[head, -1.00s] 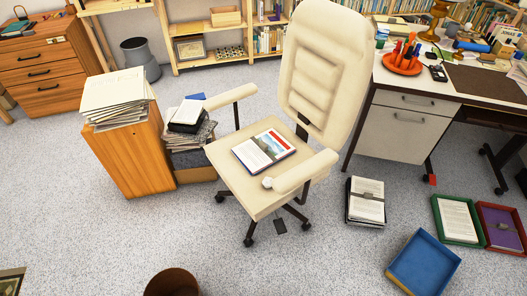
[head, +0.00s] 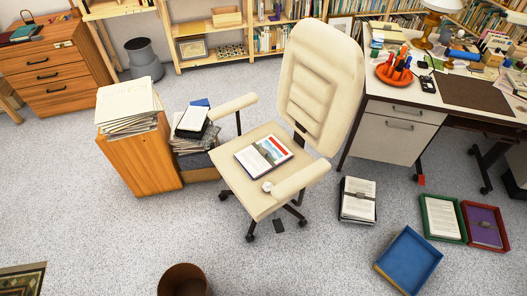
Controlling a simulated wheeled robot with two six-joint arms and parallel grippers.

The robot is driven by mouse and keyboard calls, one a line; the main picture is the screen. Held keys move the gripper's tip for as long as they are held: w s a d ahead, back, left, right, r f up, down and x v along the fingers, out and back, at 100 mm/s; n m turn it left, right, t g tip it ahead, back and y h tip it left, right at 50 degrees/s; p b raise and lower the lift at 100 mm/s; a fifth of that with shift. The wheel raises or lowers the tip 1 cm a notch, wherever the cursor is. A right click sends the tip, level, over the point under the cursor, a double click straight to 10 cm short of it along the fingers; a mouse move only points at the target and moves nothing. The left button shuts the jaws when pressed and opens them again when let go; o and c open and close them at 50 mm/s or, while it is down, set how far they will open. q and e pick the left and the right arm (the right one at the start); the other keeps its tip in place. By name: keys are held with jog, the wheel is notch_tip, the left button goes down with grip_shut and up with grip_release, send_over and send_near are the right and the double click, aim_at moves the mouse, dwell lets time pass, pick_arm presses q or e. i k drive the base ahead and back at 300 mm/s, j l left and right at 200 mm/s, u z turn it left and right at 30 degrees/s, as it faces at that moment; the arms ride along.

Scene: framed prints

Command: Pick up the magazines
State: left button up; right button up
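A magazine (head: 264,157) with a red, blue and green cover picture lies flat on the seat of the cream office chair (head: 250,186). Another pile of pale papers (head: 128,107) lies on the wooden cabinet (head: 142,160). Which of these piles are magazines I cannot tell. Neither of my grippers shows.
Floor trays, blue (head: 409,262), green (head: 443,219) and purple-filled red (head: 485,226), lie at the lower right. A banded paper stack (head: 358,199) stands near the desk (head: 392,134). A brown bin (head: 183,280) is at the bottom.

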aim_at(261, 157)
jog(key=i+l+z, duration=0.15)
jog(key=z, duration=0.2)
jog(key=i+z, duration=0.4)
